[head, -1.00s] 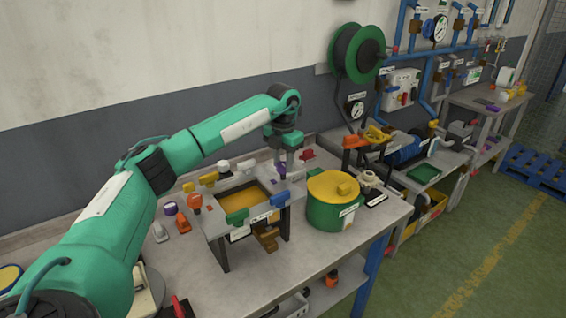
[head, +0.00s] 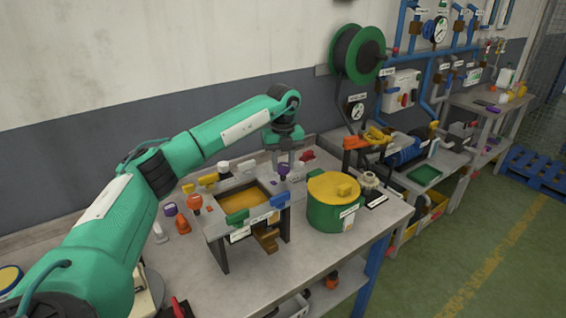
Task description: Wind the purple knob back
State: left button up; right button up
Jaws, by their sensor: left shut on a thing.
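The purple knob (head: 284,170) stands on the rail turntable station (head: 250,212), a raised grey frame with an orange-yellow middle, at its back right corner. My left gripper (head: 283,163) reaches down over the knob from above. Its fingers are shut on the knob, which shows only in part below and between them. The knob's exact angle is too small to read. My right gripper is not in view.
A green drum with a yellow lid (head: 333,200) stands just right of the station. A red part (head: 306,156) is close behind the gripper. Orange and purple-topped pieces (head: 182,222) stand to the left. The bench's front right is clear.

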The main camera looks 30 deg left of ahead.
pick_arm(q)
jog(key=n, duration=0.4)
jog(key=shift+r+n, duration=0.15)
jog(key=shift+n, duration=2.45)
jog(key=o, duration=1)
jog(key=shift+c, duration=0.2)
